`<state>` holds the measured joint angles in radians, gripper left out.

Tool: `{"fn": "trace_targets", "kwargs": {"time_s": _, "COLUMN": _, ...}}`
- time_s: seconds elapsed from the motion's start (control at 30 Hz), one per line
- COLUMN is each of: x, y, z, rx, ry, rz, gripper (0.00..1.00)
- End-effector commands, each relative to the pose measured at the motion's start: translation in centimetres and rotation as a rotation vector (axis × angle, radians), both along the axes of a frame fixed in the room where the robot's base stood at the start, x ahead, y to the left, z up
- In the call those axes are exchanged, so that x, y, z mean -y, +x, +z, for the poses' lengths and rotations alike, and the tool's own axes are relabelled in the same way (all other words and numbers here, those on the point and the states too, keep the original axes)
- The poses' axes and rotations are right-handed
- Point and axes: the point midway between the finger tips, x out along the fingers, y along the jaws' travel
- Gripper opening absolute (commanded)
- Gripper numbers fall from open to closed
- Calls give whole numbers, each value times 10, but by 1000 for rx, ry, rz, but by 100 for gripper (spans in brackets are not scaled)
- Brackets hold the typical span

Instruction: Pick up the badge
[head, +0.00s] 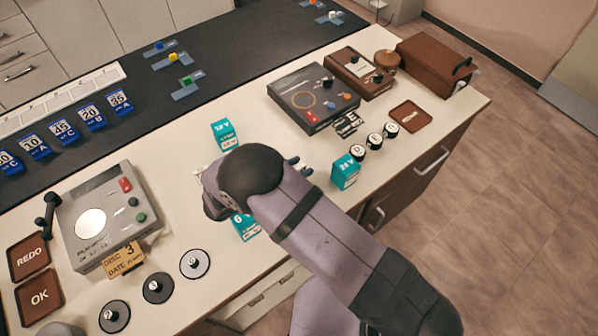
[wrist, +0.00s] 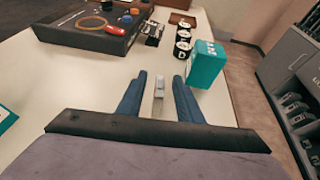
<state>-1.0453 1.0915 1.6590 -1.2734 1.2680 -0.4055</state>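A small narrow pale-grey piece (wrist: 158,88) lies between the fingers of my gripper (wrist: 160,77) in the wrist view; it may be the badge, but it is too small to tell. The two blue fingers stand apart on either side of it, with a gap visible on both sides. In the head view my gripper (head: 298,164) is mostly hidden behind my arm, its fingertips low over the white counter, left of the teal 24 V box (head: 345,171). That box also shows right of the fingers in the wrist view (wrist: 206,64).
Three round black-and-white knobs (head: 374,141) and a small black lettered piece (head: 347,124) stand beyond the fingers. A grey console (head: 313,97) is behind them. Another teal box (head: 224,134) stands to the left. The counter's front edge is close on the right.

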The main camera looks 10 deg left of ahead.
Motion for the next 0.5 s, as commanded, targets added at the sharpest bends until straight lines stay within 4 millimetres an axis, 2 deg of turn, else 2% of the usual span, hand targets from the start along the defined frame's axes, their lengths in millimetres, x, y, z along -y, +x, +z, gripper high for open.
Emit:
{"fn": "trace_targets", "kwargs": {"time_s": 0.23, "x": 0, "y": 0, "z": -8, "rx": -1, "ry": -1, "rz": 1, "gripper": 33}}
{"fn": "trace_targets", "kwargs": {"time_s": 0.5, "x": 23, "y": 27, "z": -20, "rx": -1, "ry": -2, "rz": -2, "gripper": 33}}
